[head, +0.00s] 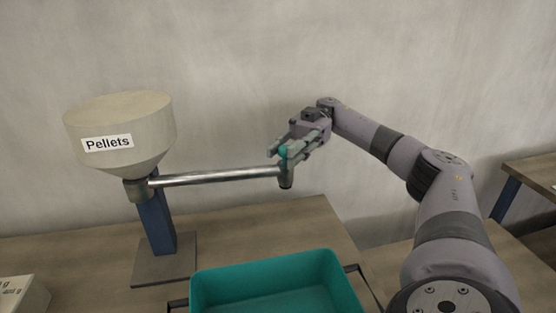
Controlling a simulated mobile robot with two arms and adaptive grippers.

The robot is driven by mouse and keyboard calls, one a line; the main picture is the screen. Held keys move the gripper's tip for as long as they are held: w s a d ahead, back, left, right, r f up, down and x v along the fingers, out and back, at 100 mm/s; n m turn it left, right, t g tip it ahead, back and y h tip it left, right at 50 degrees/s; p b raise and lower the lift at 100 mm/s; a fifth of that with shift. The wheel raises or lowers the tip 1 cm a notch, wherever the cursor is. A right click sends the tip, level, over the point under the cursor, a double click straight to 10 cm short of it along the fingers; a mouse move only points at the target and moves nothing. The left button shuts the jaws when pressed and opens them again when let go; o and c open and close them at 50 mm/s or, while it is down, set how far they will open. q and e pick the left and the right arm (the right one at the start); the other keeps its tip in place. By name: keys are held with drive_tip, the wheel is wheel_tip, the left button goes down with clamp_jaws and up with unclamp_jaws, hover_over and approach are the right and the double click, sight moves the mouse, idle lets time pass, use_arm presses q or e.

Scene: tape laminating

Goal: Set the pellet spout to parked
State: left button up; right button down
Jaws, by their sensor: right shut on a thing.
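The pellet spout (217,178) is a shiny metal tube running right from the base of the beige hopper (150,122) labelled "Pellets". It ends in a downturned grey outlet (286,178) with a teal knob (283,151) on top. The hopper stands on a blue post over a grey base plate. My right gripper (286,153) is at the spout's outer end, shut on the knob, and its fingers partly hide it. The outlet hangs behind the teal bin, over the back of the table. My left gripper is not in view.
A teal bin (265,268) with dark side handles stands on the wooden table (85,250) in front of the spout. A pale box (22,296) with printed figures is at lower left. A grey wall is close behind. Another table (533,172) is at right.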

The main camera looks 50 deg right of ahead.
drive_tip(key=shift+w+r, duration=0.1)
drive_tip(key=shift+r, duration=0.15)
drive_tip(key=shift+d, duration=0.1)
drive_tip(key=c, duration=1.7)
unclamp_jaws()
drive_tip(key=o, duration=0.4)
drive_tip(key=shift+w+f, duration=0.15)
drive_tip(key=shift+f, duration=0.05)
wheel_tip(320, 180, up, 10)
